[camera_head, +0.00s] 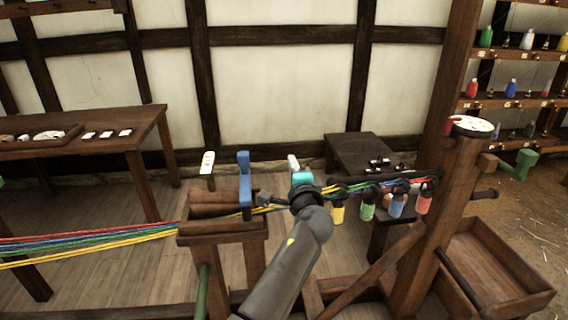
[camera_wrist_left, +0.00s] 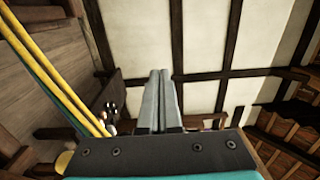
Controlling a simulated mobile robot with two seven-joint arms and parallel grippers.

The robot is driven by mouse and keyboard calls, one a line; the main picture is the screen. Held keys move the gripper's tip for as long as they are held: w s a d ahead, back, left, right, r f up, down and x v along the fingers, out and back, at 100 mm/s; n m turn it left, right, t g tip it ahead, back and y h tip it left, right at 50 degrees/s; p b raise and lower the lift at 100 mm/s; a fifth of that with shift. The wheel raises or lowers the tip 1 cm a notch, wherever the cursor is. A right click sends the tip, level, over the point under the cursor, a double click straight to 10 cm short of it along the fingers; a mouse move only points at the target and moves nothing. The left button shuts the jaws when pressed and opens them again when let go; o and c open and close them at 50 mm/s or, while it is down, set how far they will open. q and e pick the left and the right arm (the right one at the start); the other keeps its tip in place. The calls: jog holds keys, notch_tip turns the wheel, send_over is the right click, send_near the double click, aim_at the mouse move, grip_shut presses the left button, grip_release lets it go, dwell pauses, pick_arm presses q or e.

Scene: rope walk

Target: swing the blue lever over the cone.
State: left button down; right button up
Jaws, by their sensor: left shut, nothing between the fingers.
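The blue lever (camera_head: 244,188) stands upright at the right end of a wooden stand (camera_head: 205,233). A brown rounded wooden piece (camera_head: 213,204) lies on the stand, left of the lever; it looks like the cone, though its shape is partly hidden. My left gripper (camera_head: 293,161) is to the right of the lever and apart from it, fingers pointing up and away. In the left wrist view its two grey fingers (camera_wrist_left: 161,102) lie together with nothing between them. The lever and cone cannot be made out in that view. My right gripper is not seen.
Red, blue, green and yellow ropes (camera_head: 90,246) run to the stand and on to several coloured bobbins (camera_head: 396,205) at the right. Yellow ropes (camera_wrist_left: 50,65) pass left of my fingers. A wooden post (camera_head: 440,200) and crate (camera_head: 490,270) stand at the right.

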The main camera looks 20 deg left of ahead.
pick_arm(q)
jog(key=d, duration=0.1)
jog(key=s+d, duration=0.1)
jog(key=d, duration=0.1)
jog(key=s+d, duration=0.1)
jog(key=d, duration=0.1)
jog(key=shift+d, duration=0.1)
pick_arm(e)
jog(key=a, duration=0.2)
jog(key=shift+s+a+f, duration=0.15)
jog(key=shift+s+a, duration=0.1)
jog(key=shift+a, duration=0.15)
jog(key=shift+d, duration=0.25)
